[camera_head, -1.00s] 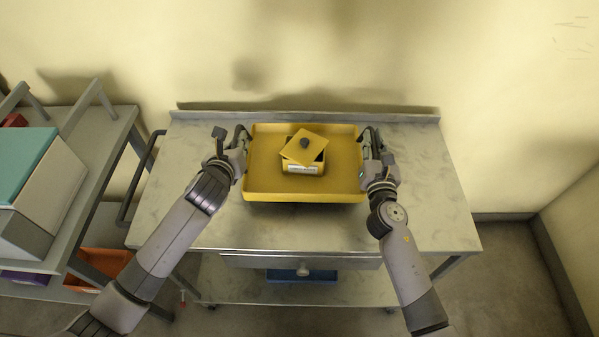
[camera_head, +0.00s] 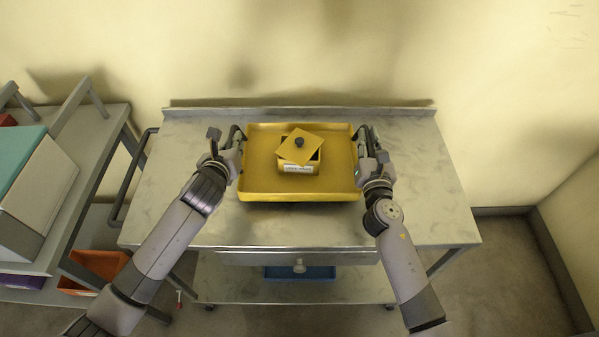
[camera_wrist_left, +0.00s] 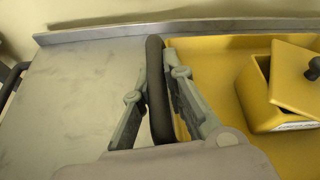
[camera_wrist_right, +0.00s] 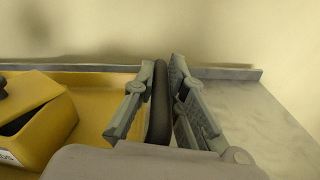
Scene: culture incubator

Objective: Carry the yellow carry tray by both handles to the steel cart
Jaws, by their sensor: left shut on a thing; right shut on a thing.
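The yellow carry tray (camera_head: 257,188) is over the middle of the steel cart (camera_head: 430,215); I cannot tell whether it touches the top. A yellow box (camera_head: 298,167) with its lid (camera_head: 300,147) askew sits in the tray. My left gripper (camera_head: 238,142) is shut on the tray's left handle, a dark bar (camera_wrist_left: 156,85) between its fingers in the left wrist view. My right gripper (camera_head: 362,142) is shut on the right handle, a dark bar (camera_wrist_right: 159,105) in the right wrist view.
The cart has a raised back edge (camera_head: 300,112) near the wall and bare top on both sides of the tray. A blue bin (camera_head: 300,273) is on its lower shelf. At left stands a grey bench (camera_head: 95,150) with a teal-topped device (camera_head: 40,190) and an orange bin (camera_head: 95,270).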

